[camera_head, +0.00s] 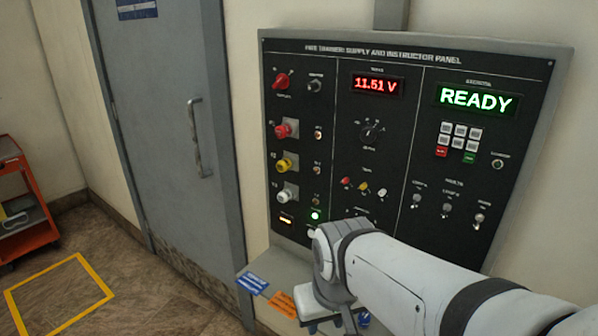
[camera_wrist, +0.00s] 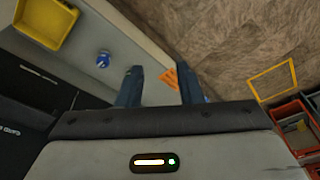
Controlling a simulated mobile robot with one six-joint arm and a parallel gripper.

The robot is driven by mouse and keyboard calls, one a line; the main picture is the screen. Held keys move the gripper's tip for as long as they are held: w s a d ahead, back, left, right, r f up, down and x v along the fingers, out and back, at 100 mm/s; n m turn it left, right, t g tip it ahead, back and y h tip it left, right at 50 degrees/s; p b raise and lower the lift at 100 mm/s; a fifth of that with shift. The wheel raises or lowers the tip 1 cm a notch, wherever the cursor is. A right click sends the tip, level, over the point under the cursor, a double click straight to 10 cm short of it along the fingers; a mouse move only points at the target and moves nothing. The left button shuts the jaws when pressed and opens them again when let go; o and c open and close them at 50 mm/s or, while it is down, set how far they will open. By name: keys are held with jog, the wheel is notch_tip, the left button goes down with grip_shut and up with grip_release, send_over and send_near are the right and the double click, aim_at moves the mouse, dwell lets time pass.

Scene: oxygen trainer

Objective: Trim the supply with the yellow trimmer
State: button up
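The panel (camera_head: 335,130) stands upright on the wall in the head view. In its middle column is a row of three small knobs: red, yellow and white. The yellow trimmer (camera_head: 363,187) is the middle one, in plain sight with nothing touching it. The red voltage display (camera_head: 378,85) above reads 11.51 V. My gripper (camera_wrist: 160,74) is open and empty in the wrist view, pointing down over the ledge. In the head view it is low, below the panel and mostly hidden by my arm. The wrist view does not show the yellow trimmer.
A green READY display (camera_head: 474,99) is lit. Larger red, yellow and white knobs line the left column. A ledge below holds a blue card (camera_head: 252,283), an orange card (camera_head: 283,304) and a yellow tray (camera_wrist: 72,14). A door (camera_head: 165,120) and red cart (camera_head: 22,215) are left.

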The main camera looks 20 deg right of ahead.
aim_at(361, 188)
jog(key=shift+w, duration=0.1)
jog(key=w+d+r+n+t+h+b, duration=0.15)
jog(key=w+d+n+h+b, duration=0.3)
jog(key=d+n+h, duration=0.75)
jog(key=w+a+r+n+t+h+b, duration=0.2)
jog(key=w+a+r+n+t, duration=0.3)
jog(key=w+r+n+t, duration=0.8)
jog(key=shift+w+d+f+n+g, duration=0.2)
jog(key=shift+d+f+n+g, duration=0.3)
jog(key=shift+d+g, duration=0.45)
jog(key=shift+w+d+f+n+g, duration=0.25)
jog(key=shift+d+n+g, duration=0.4)
jog(key=shift+d+g, duration=0.35)
jog(key=shift+w+d+f+n+g, duration=0.15)
jog(key=shift+d+f+n+g, duration=0.35)
jog(key=shift+d+g, duration=0.45)
